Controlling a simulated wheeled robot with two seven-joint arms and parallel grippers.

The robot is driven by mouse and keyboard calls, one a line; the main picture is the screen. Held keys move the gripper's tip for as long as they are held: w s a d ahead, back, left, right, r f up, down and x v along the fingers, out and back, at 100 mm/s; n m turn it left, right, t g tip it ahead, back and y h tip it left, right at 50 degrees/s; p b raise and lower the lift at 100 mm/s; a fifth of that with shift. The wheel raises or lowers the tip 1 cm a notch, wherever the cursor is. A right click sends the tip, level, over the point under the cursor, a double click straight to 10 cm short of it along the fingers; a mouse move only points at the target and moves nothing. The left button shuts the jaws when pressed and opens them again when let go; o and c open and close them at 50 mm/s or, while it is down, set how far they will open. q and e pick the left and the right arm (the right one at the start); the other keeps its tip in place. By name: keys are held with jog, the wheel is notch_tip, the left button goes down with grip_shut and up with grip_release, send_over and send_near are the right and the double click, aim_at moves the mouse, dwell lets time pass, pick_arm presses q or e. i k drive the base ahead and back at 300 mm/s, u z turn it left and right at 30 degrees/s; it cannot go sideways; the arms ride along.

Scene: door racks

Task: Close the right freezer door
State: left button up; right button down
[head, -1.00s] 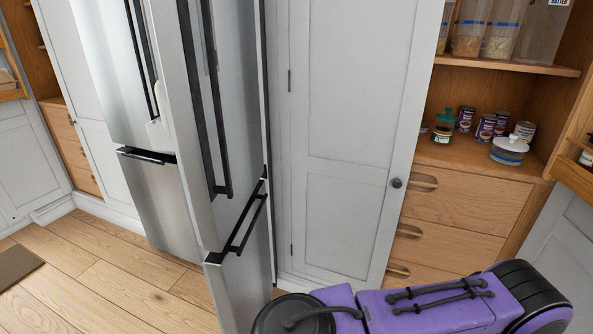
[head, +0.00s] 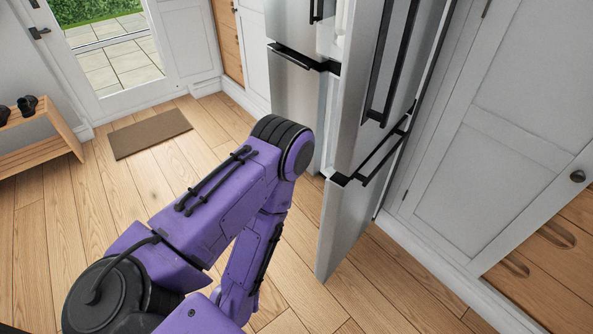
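The right freezer door (head: 345,232) is the lower silver panel of the fridge and stands swung open towards me, with its edge facing me. Its black handle (head: 383,160) is on the panel's right-hand face, near the top. The upper right fridge door (head: 362,75) above it is also open, with a long black handle (head: 396,70). The left freezer door (head: 297,95) looks closed. A purple arm of mine bends in the foreground, its elbow just left of the freezer door; I cannot tell whether they touch. Neither gripper shows in the head view.
A white cupboard (head: 505,140) and wooden drawers (head: 550,250) stand to the right. A brown mat (head: 150,134) lies on the wooden floor by a glazed door (head: 110,45). A wooden shoe rack (head: 45,135) stands at far left. Floor between is clear.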

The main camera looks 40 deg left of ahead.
aim_at(350, 205)
jog(key=u, duration=0.5)
jog(key=i, duration=1)
jog(key=z, duration=0.05)
